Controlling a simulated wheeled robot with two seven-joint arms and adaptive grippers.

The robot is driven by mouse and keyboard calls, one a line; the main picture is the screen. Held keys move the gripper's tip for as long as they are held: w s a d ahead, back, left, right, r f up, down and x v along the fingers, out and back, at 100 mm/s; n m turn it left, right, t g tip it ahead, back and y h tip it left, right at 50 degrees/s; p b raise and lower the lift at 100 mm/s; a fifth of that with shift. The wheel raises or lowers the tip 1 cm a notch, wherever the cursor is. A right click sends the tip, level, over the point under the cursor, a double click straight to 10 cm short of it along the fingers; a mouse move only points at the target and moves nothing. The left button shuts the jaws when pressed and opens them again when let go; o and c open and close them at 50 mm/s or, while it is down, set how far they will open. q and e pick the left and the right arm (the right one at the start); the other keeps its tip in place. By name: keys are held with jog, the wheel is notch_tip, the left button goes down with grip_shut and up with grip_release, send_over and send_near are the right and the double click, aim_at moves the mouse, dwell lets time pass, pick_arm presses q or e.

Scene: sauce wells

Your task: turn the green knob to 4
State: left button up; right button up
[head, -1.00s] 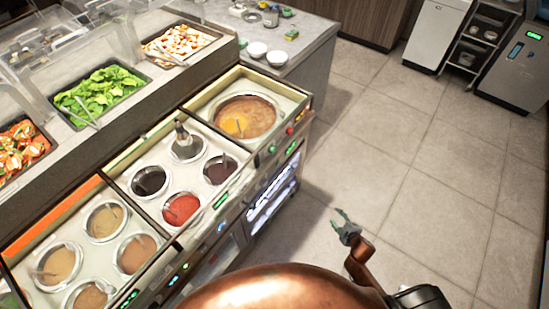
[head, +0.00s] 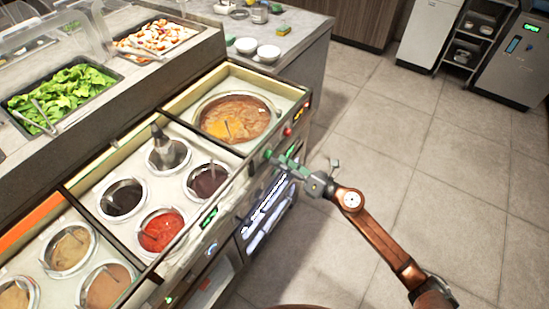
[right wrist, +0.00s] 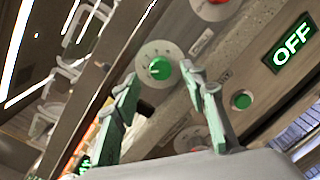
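The green knob (right wrist: 160,69) sits on a round pale dial with small marks on the counter's front panel. It also shows in the head view (head: 267,154), below the large soup well. I cannot read which mark it points to. My right gripper (right wrist: 160,76) is open, with its two green fingers on either side of the knob in the right wrist view. I cannot tell whether the fingertips touch it. In the head view my right gripper (head: 284,162) reaches the panel from the right, its tips close to the knob. My left gripper is not in view.
A red knob (right wrist: 214,6), a green button (right wrist: 241,100) and a lit OFF display (right wrist: 292,44) are near the green knob on the panel. Sauce wells (head: 162,231) and the large soup well (head: 234,118) lie behind it. The tiled floor (head: 440,180) to the right is clear.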

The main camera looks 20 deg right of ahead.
aim_at(269, 154)
jog(key=shift+x, duration=1.5)
jog(key=shift+c, duration=0.3)
grip_shut()
